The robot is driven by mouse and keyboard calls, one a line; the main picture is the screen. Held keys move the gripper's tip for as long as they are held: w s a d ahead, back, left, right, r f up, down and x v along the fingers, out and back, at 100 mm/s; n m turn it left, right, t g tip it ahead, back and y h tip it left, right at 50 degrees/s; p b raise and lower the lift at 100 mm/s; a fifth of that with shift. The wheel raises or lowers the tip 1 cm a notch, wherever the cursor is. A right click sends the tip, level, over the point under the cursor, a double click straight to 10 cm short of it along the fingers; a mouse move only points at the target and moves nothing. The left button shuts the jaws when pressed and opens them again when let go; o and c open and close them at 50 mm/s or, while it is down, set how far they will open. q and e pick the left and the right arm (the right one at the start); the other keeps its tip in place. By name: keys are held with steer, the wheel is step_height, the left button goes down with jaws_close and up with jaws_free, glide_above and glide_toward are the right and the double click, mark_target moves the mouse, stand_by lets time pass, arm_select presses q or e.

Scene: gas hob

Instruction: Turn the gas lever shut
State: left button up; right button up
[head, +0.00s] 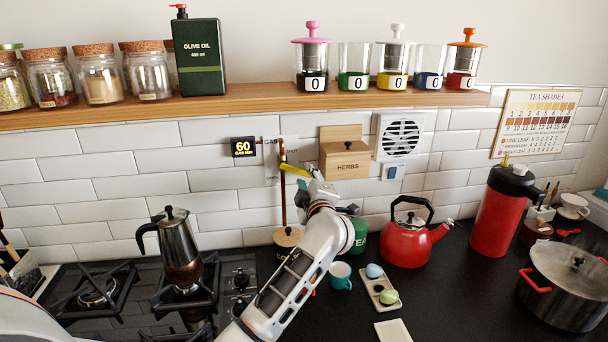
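The yellow gas lever (294,170) is mounted on a thin vertical copper pipe (283,205) against the tiled wall. It points to the right and slopes slightly down from the pipe. A pale plate marked GAS (270,145) is behind it, partly covered by the pipe. My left gripper (314,178) is at the lever's right, outer end. The gripper and wrist hide that end, and I cannot tell whether the fingers touch it or are closed. My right gripper is not in view.
A black display reading 60 (243,147) is left of the pipe. A wooden HERBS box (345,162) is close right of my gripper. A moka pot (179,250) stands on the hob (130,300). A red kettle (405,243) and teal mug (340,275) stand right of my arm.

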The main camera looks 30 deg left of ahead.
arm_select(q)
steer(key=shift+x, duration=1.35)
jaws_close()
